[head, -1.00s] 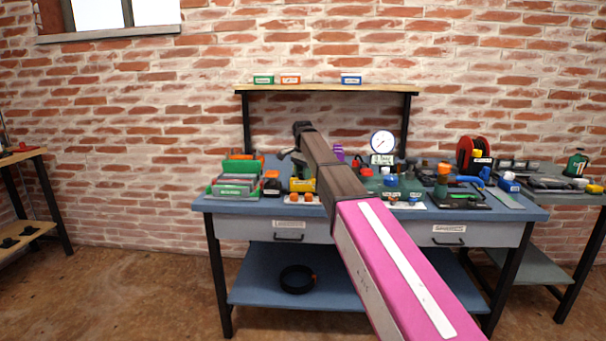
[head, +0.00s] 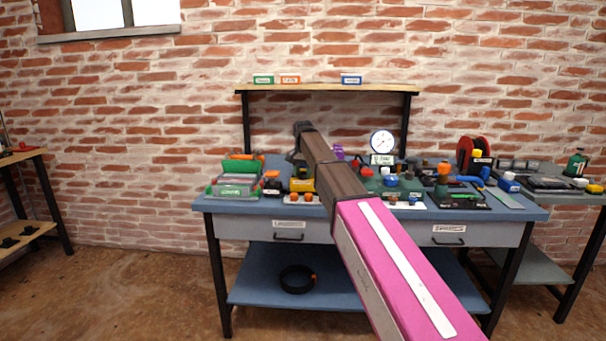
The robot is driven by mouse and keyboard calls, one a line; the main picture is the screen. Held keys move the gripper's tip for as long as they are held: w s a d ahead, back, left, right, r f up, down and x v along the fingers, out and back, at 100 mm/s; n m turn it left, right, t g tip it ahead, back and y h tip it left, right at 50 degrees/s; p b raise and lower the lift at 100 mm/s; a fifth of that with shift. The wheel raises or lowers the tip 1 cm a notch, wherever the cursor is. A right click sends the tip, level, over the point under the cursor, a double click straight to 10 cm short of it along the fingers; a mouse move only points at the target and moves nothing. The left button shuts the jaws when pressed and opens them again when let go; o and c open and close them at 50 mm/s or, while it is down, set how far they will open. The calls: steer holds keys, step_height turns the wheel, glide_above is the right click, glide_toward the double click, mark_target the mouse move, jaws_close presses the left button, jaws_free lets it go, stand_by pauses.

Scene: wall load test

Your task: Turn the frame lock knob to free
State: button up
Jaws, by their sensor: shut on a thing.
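My arm reaches over the workbench, and its dark end hangs down behind the left side of the arm. My gripper (head: 294,158) shows only as a small dark shape above a yellow device (head: 303,185) on the bench top. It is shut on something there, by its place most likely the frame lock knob. The fingertips and the knob are hidden or too small to make out, so the knob's setting cannot be read.
The blue workbench (head: 260,207) is crowded. Left stands a green and grey rack (head: 235,186); right are a round dial gauge (head: 382,142), several knobs and a red reel (head: 474,152). A shelf (head: 330,88) with small labelled boxes spans the back.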

mark_target(303, 172)
steer(key=n, duration=0.6)
steer(key=shift+n, duration=0.3)
steer(key=n, duration=0.5)
steer(key=shift+n, duration=0.4)
steer(key=o, duration=0.9)
steer(key=shift+r, duration=0.1)
step_height(303, 172, up, 11)
steer(key=shift+f, duration=0.2)
